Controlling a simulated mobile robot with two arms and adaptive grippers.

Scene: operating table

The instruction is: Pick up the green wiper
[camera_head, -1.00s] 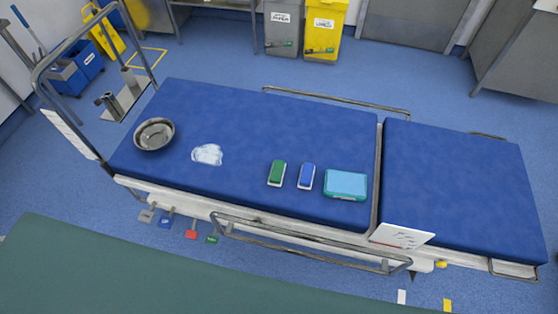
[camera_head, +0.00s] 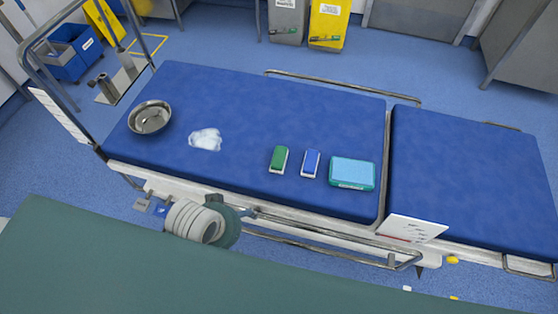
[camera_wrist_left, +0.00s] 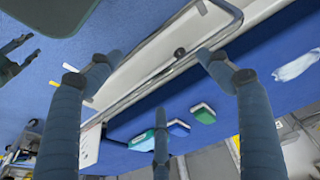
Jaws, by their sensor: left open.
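The green wiper (camera_head: 279,159), a small green block with a white base, lies on the blue operating table to the left of the blue wiper (camera_head: 311,162). In the left wrist view the green wiper (camera_wrist_left: 203,113) shows beyond my open fingers, apart from them. My left gripper (camera_wrist_left: 160,70) is open and empty, by the table's side rail. In the head view, my left arm end (camera_head: 203,222) is at the table's near edge, left of and nearer than the green wiper; its fingers are hard to make out there.
A teal box (camera_head: 352,173) lies right of the blue wiper. A white patch (camera_head: 205,139) and a metal bowl (camera_head: 150,117) are to the left. A metal side rail (camera_head: 330,251) runs along the near side. The tabletop behind the wipers is clear.

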